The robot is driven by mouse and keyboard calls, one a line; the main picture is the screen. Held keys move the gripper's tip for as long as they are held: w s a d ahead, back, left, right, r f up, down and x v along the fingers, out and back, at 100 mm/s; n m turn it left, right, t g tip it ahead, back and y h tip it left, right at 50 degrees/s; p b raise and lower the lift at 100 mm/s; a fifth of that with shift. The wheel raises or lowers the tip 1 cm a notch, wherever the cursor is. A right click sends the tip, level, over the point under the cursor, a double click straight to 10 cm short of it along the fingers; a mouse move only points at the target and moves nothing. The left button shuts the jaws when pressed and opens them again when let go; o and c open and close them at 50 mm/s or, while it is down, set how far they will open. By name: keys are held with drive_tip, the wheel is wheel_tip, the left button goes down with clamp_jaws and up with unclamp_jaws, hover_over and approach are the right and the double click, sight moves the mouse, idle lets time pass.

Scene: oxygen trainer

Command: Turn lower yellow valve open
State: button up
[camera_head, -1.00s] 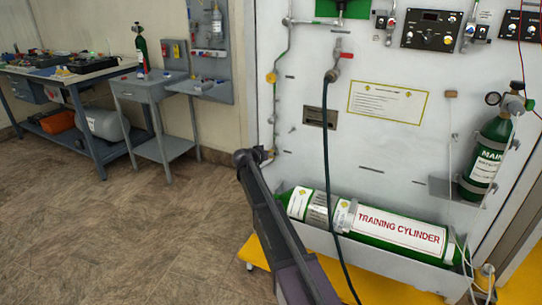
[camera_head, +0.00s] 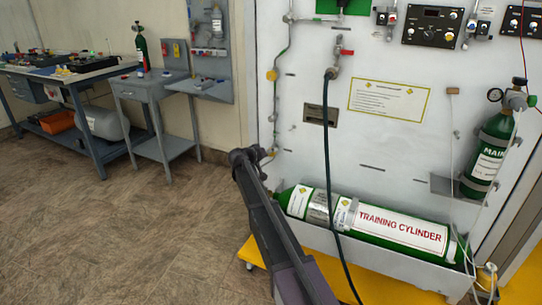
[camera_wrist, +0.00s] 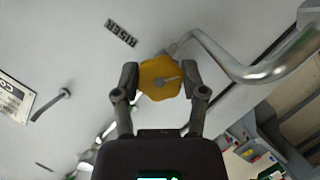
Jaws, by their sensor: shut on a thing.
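In the wrist view, my gripper (camera_wrist: 160,82) has one finger on each side of the yellow valve knob (camera_wrist: 159,77) and is shut on it. The knob is lobed, with a grey mark at its centre, and sits on a silver pipe (camera_wrist: 240,68). In the head view, my arm reaches to the lower left of the panel, and it hides the gripper and the held knob. Another yellow valve (camera_head: 272,75) shows higher up on the same pipe line.
The green training cylinder (camera_head: 400,231) lies in a tray at the panel's foot, right of my arm. A dark hose (camera_head: 326,150) hangs down the panel. A workbench (camera_head: 75,72) stands at the back left. The floor (camera_head: 120,220) left of my arm is clear.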

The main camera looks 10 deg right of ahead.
drive_tip(key=n+h+b, duration=0.2)
drive_tip(key=n, duration=0.1)
drive_tip(key=shift+d+f, duration=0.1)
drive_tip(key=shift+f, duration=0.05)
drive_tip(key=shift+n+h+b, duration=0.4)
drive_tip(key=shift+n+b, duration=0.2)
drive_tip(key=shift+n, duration=0.5)
drive_tip(key=o, duration=1.1)
drive_tip(key=shift+r, duration=0.2)
drive_tip(key=shift+o, duration=0.2)
